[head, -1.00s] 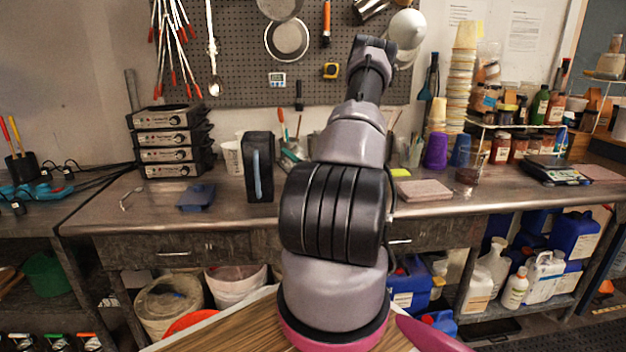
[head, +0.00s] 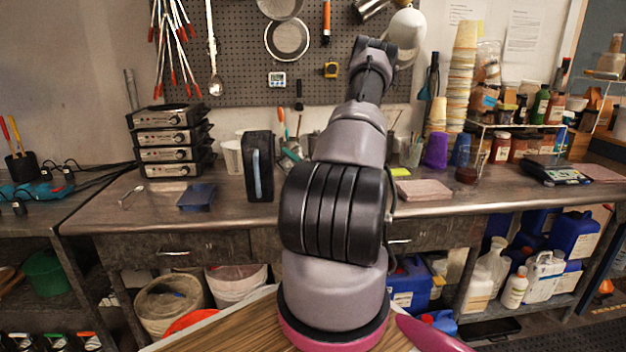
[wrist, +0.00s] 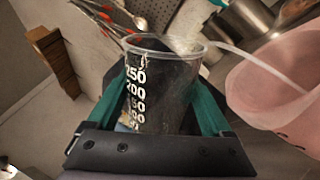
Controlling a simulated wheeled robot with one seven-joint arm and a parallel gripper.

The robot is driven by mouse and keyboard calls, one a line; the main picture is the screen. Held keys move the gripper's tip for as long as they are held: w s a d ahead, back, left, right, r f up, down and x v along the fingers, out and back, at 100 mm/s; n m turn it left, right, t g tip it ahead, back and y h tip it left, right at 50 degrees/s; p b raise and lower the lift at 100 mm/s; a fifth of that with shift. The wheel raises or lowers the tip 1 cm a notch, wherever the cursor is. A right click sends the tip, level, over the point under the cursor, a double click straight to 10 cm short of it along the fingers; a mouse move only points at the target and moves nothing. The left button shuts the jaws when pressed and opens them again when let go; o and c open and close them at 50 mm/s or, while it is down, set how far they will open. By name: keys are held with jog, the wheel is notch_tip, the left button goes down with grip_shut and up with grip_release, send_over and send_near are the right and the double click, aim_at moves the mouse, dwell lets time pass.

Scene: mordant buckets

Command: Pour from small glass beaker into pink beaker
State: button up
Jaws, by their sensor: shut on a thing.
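In the wrist view, the small glass beaker (wrist: 168,72) is clear, with white volume marks on its side. My gripper (wrist: 160,100) is shut on it, with a green finger on each side. The pink beaker (wrist: 268,88) is at the right edge, cut off by the frame, with its open mouth facing the glass beaker. A thin pale curved streak, looking like liquid, runs from the glass beaker's right rim into the pink beaker's mouth. The background is tilted, so the camera and held beaker are tilted. In the head view, I cannot make out either beaker or my gripper.
A metal workbench (head: 330,207) runs across the head view. A black pitcher-like container (head: 258,166) and blue tray (head: 197,197) stand left of my arm. A pinkish slab (head: 424,190), purple cup (head: 436,150) and jar rack stand right. The bench front left is mostly clear.

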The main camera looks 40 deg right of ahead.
jog(key=shift+d+f+m, duration=0.1)
jog(key=shift+f+m, duration=0.1)
jog(key=shift+m, duration=0.7)
dwell(1.3)
jog(key=n+y, duration=0.1)
jog(key=n, duration=0.4)
jog(key=shift+n+g, duration=0.3)
jog(key=shift+n, duration=0.1)
jog(key=shift+w+a+r+n+y, duration=0.1)
jog(key=shift+a+r+n+y, duration=0.25)
jog(key=shift+n, duration=0.45)
jog(key=shift+n+g, duration=0.4)
jog(key=shift+n, duration=0.5)
jog(key=r, duration=0.4)
jog(key=r+b, duration=0.1)
jog(key=r, duration=0.3)
jog(key=a+r, duration=0.1)
jog(key=r, duration=0.3)
jog(key=shift+r, duration=0.1)
jog(key=a+r+n+g+b, duration=0.1)
jog(key=a+r+n, duration=0.2)
jog(key=r+n, duration=0.3)
jog(key=shift+w+r+y+b, duration=0.2)
jog(key=shift+r+y+b, duration=0.15)
jog(key=shift+r+y, duration=0.15)
